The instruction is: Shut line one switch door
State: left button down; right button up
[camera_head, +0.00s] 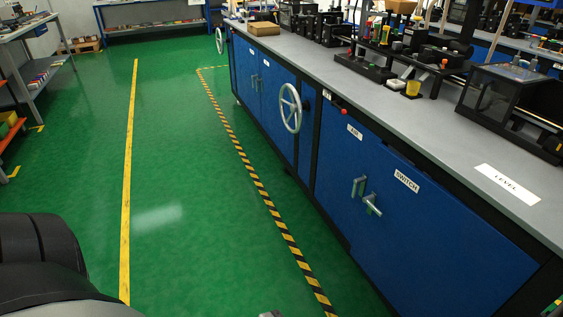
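The blue switch door (440,235), with a white SWITCH label (406,181), is on the front of the long bench at the right. It looks about flush with the cabinet front; I cannot tell if a small gap is left. Its metal lever handle (372,205) sits at its left edge and is tilted. The blue air door (338,165) is directly left of it, and its handle (358,187) stands nearly upright. Neither of my grippers is clearly in view. A small grey piece at the bottom edge is too cut off to identify.
A handwheel (290,108) sticks out of the bench front farther back. The grey benchtop (450,130) carries machines and a LEVEL label (507,184). The green floor (180,200) is clear, with a black-and-yellow line (262,192) along the bench. A shelf rack (40,60) stands left.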

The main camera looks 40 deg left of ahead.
aim_at(428, 252)
jog(key=u, duration=0.25)
jog(key=i, duration=1.3)
jog(key=u, duration=0.1)
